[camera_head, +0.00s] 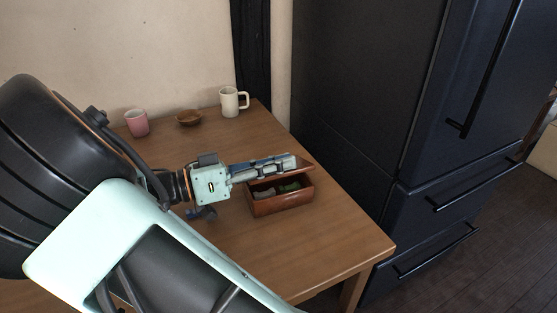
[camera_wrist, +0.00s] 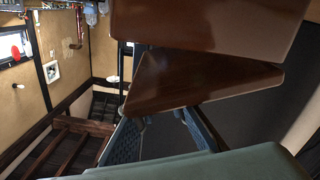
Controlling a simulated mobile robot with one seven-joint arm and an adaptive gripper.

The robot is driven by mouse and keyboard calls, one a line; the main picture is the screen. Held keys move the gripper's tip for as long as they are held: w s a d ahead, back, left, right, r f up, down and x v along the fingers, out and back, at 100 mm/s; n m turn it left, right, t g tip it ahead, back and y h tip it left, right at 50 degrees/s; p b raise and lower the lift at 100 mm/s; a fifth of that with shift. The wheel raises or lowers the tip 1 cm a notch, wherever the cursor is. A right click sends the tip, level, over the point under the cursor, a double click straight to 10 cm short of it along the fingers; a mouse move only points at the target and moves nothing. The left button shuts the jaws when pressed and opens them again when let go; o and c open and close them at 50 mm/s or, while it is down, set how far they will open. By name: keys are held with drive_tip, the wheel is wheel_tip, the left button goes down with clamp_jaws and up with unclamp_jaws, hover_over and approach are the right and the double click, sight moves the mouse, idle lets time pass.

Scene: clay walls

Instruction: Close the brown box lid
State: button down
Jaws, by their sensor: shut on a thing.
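The brown box (camera_head: 283,206) stands on the wooden table, partly open, with a greenish thing and a pale thing inside. Its lid (camera_head: 304,164) is tilted above the opening and mostly hidden behind my gripper (camera_head: 291,163). My gripper reaches in from the left over the back of the box and is shut on the lid. In the wrist view, my fingers (camera_wrist: 165,122) meet a brown panel, which looks like the lid (camera_wrist: 190,82). A second brown panel fills the top of that view; I cannot tell which part of the box it is.
A pink cup (camera_head: 137,123), a small brown bowl (camera_head: 189,118) and a cream mug (camera_head: 230,102) stand at the back of the table (camera_head: 345,236). A dark fridge (camera_head: 400,130) stands close to the table's right side. The tabletop in front of the box is clear.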

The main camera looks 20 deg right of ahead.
idle(0.4)
drive_tip(key=c, duration=2)
unclamp_jaws()
drive_tip(key=shift+o, duration=0.2)
drive_tip(key=a, duration=1.2)
drive_tip(key=shift+w, duration=0.2)
